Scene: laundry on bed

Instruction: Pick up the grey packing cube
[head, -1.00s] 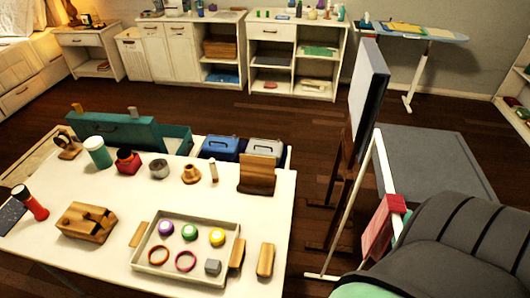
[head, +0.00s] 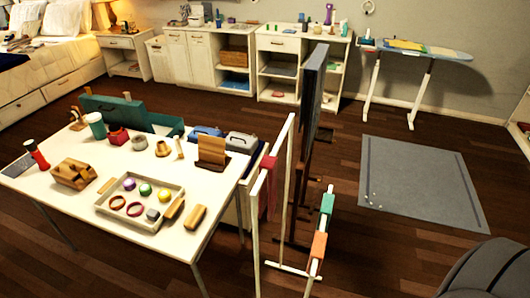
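I cannot make out a grey packing cube for certain. The bed (head: 40,62) at the upper left holds pale pillows and cloth, with small dark items too far off to tell apart. Neither of my grippers shows in the head view, so their state is hidden.
A white table (head: 75,195) with a tray (head: 103,212) stands at the left. A rack (head: 255,235) and a tall dark panel (head: 312,90) stand right of it. A grey rug (head: 415,180) lies on open floor. A dark grey padded seat (head: 492,272) is at the lower right.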

